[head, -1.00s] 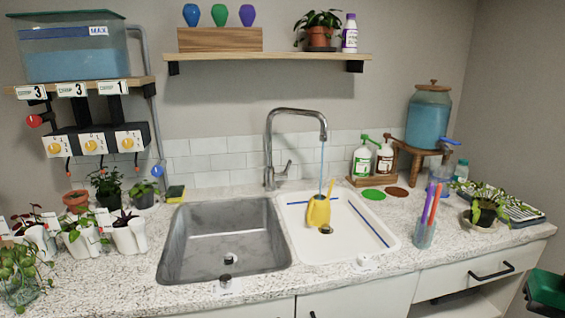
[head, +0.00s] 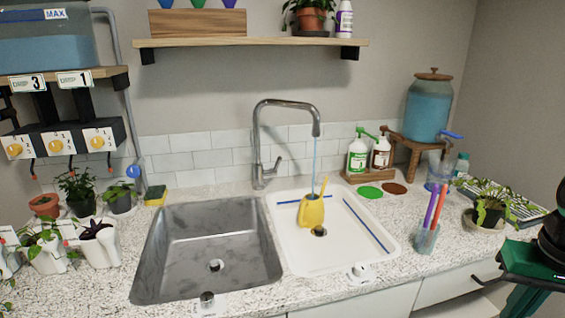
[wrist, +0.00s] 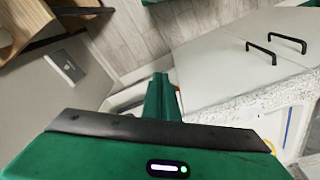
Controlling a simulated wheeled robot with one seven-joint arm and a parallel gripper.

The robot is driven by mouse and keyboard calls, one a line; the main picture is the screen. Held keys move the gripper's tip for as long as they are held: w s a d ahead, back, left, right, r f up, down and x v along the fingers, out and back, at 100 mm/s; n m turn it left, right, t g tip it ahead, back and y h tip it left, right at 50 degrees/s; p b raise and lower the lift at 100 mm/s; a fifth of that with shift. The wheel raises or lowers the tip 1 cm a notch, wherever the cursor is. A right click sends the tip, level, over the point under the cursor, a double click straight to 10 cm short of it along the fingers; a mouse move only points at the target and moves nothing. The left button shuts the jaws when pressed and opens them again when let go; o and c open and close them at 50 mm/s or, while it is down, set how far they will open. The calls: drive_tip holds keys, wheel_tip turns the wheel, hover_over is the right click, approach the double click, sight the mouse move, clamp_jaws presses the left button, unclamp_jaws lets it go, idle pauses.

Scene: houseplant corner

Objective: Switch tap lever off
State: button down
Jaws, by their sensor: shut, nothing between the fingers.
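The chrome tap (head: 257,145) stands behind the double sink, with its spout over the white right basin. Its small lever (head: 276,165) sticks out to the right of the tap's base, tilted upward. A thin blue stream of water (head: 314,160) runs from the spout into the yellow watering can (head: 311,212) in the basin. My gripper (wrist: 160,90) is shut and empty, pointing over the floor and cabinet fronts. In the head view, part of my green and black arm end shows at the right edge, far from the lever.
The grey left basin (head: 210,250) is empty. Spray bottles (head: 358,155), a cup of markers (head: 427,235) and a potted plant (head: 487,208) stand right of the tap. A shelf (head: 250,43) hangs above. Potted plants crowd the left counter.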

drive_tip(key=w+a+r+n+t+y, duration=0.1)
drive_tip(key=w+a+r+n, duration=0.1)
drive_tip(key=w+a+n, duration=0.75)
drive_tip(key=w+a+r+n+t, duration=0.2)
drive_tip(key=w+a+n, duration=0.45)
drive_tip(key=w, duration=0.55)
drive_tip(key=w+a+r+n+t+y, duration=0.1)
drive_tip(key=w+a+r+n, duration=0.1)
drive_tip(key=w+a+n, duration=0.75)
drive_tip(key=w+a+r+n+t, duration=0.1)
drive_tip(key=w+a+r+n, duration=0.1)
drive_tip(key=w+a+n, duration=0.3)
drive_tip(key=w+a+r+n+t, duration=0.1)
drive_tip(key=w+a+r+n, duration=0.2)
drive_tip(key=a+n, duration=0.7)
drive_tip(key=w+a, duration=0.1)
drive_tip(key=w, duration=0.1)
drive_tip(key=shift+w+a+r+t, duration=0.25)
drive_tip(key=shift+w+t, duration=0.05)
drive_tip(key=shift+t, duration=0.1)
drive_tip(key=w+a+f, duration=0.1)
drive_tip(key=w+f, duration=0.4)
drive_tip(key=w, duration=0.5)
drive_tip(key=shift+a+f, duration=0.3)
drive_tip(key=shift+a, duration=0.05)
